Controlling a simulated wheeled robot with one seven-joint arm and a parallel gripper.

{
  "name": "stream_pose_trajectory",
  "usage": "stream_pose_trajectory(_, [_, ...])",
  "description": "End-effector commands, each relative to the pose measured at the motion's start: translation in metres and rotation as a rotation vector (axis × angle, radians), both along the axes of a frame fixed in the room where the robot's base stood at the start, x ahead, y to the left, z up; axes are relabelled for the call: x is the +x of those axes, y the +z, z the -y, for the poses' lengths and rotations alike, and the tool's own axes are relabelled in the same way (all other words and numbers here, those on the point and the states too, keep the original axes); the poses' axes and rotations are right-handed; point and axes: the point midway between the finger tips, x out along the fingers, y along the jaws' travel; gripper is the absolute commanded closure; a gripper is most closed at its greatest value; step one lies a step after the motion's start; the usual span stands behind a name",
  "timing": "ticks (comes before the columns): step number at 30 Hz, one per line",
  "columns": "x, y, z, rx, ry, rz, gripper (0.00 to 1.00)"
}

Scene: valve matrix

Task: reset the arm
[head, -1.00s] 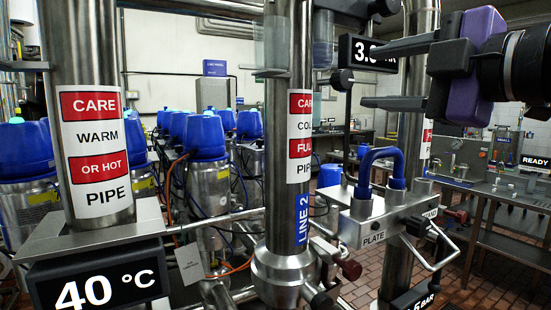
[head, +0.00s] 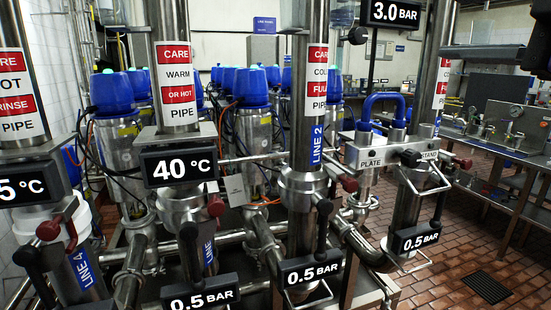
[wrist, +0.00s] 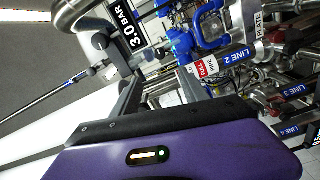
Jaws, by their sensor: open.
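My gripper (wrist: 160,82) shows in the wrist view, with its purple body across the lower half and two grey fingers pointing up from it. The fingers stand apart and nothing is seen between them. In the head view, only a dark finger part shows at the upper right edge; the rest of my gripper and arm is out of frame. Beyond the fingers, in the wrist view, are a 3.0 BAR display (wrist: 124,26), a pipe labelled LINE 2 (wrist: 234,58) and blue bent pipework (wrist: 200,25).
Steel pipes with 0.5 BAR displays (head: 312,272) and black-knobbed handles (head: 322,208) fill the front. A 40 °C display (head: 180,168) hangs at left. A PLATE/STAND manifold (head: 398,150) stands right of centre. A steel bench (head: 500,140) is at right, with open tiled floor (head: 470,235) before it.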

Motion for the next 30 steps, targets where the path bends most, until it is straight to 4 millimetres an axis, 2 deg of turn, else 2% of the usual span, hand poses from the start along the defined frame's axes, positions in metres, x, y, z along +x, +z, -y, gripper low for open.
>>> stream_pose_trajectory(5, [-0.001, 0.008, -0.003, 0.056, 0.012, 0.018, 0.48])
stream_pose_trajectory(14, [-0.010, 0.049, -0.005, 0.206, 0.043, 0.147, 0.48])
stream_pose_trajectory(19, [-0.015, 0.067, 0.004, 0.342, 0.065, 0.238, 0.48])
stream_pose_trajectory(25, [-0.015, 0.062, 0.022, 0.533, 0.094, 0.315, 0.48])
stream_pose_trajectory(30, [-0.011, 0.038, 0.043, 0.719, 0.112, 0.363, 0.48])
